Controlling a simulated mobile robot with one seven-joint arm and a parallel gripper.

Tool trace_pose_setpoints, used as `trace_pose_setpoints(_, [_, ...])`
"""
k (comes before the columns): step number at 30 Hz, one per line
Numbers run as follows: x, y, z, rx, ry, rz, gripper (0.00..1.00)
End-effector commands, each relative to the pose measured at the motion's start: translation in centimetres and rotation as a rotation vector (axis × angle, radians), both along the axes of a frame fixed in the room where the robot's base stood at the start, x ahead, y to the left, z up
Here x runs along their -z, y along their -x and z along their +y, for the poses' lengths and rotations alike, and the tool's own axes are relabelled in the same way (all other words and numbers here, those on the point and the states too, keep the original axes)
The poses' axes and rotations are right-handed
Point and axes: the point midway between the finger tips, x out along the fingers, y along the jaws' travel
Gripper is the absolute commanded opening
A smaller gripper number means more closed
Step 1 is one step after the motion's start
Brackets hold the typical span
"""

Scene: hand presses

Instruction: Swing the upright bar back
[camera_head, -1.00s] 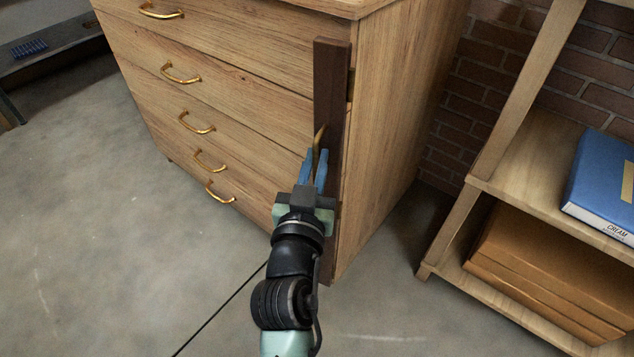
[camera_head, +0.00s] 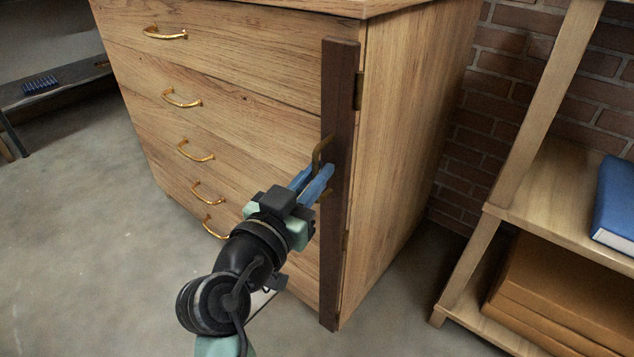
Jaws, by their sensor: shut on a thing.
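The upright bar (camera_head: 340,85) is a dark brown wooden strip. It stands along the front right edge of the wooden drawer cabinet (camera_head: 405,150), with dark hinges (camera_head: 358,90) on its right side. A brass handle (camera_head: 320,150) sits about midway up the bar. My gripper (camera_head: 318,180) is at this handle, its blue fingers shut on it; the fingers hide part of the handle. The bar lies across the right ends of the drawer fronts, close to them.
Several drawers with brass pulls (camera_head: 182,99) face left of the bar. A wooden shelf (camera_head: 560,200) with a blue binder (camera_head: 615,215) and brown boxes (camera_head: 565,290) stands at right. A dark bench (camera_head: 60,95) is at far left. The floor (camera_head: 90,230) at left is clear.

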Motion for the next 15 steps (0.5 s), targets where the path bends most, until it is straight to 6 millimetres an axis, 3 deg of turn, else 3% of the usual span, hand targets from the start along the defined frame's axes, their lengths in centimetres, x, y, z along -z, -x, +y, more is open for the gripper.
trace_pose_setpoints(15, [0.13,-0.08,-0.22,0.041,-0.003,0.002,0.0])
